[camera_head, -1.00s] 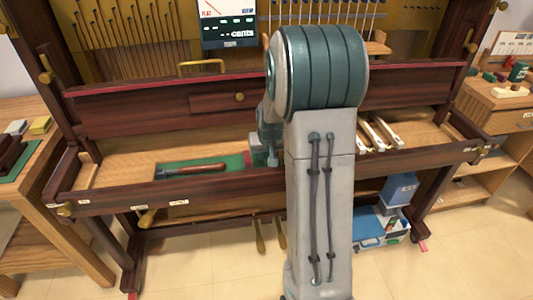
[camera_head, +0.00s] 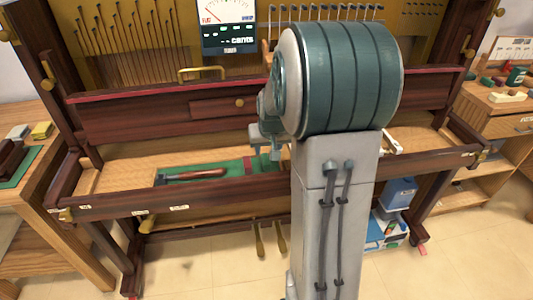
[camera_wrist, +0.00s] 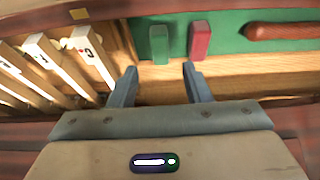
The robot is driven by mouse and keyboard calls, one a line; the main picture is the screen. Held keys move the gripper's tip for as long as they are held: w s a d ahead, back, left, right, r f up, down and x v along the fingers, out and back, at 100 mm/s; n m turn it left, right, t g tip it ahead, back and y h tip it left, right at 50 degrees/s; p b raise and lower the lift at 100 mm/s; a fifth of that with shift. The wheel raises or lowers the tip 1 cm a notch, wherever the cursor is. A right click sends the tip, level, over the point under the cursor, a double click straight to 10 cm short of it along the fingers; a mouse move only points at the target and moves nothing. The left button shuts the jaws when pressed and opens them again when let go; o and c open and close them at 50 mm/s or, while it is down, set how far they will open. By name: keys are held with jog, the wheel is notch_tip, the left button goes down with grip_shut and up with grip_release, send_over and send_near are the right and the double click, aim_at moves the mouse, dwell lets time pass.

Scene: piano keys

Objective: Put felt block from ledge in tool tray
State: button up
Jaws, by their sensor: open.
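A green block (camera_wrist: 159,44) and a red block (camera_wrist: 200,40) stand side by side in the wrist view, at the green-lined area (camera_wrist: 232,28); I cannot tell which is the felt block. A tool with a reddish-brown handle (camera_wrist: 285,31) lies on the green lining. In the head view the green-lined tray (camera_head: 228,168) holds this tool (camera_head: 197,174), with the red block (camera_head: 247,164) at its right end. My gripper (camera_wrist: 160,86) is open and empty, its fingertips just short of the blocks, which lie beyond the gap. In the head view my arm hides part of this area.
White piano keys (camera_wrist: 72,55) lie left of the blocks in the wrist view. The wooden shelf (camera_head: 125,173) left of the tray is bare. A dark front rail (camera_head: 115,203) borders the shelf, and a panel with a drawer (camera_head: 222,106) stands behind it.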

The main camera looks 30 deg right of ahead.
jog(key=s+a+r+n+g, duration=0.1)
jog(key=s+a+r, duration=0.1)
jog(key=s+a, duration=0.5)
jog(key=s+a+r+n+g+y, duration=0.1)
jog(key=s+a, duration=0.6)
jog(key=s, duration=0.8)
notch_tip(320, 180, up, 2)
jog(key=shift+a+r+n+g+p, duration=0.1)
jog(key=shift+a+n+g+p, duration=0.2)
jog(key=shift+n, duration=0.2)
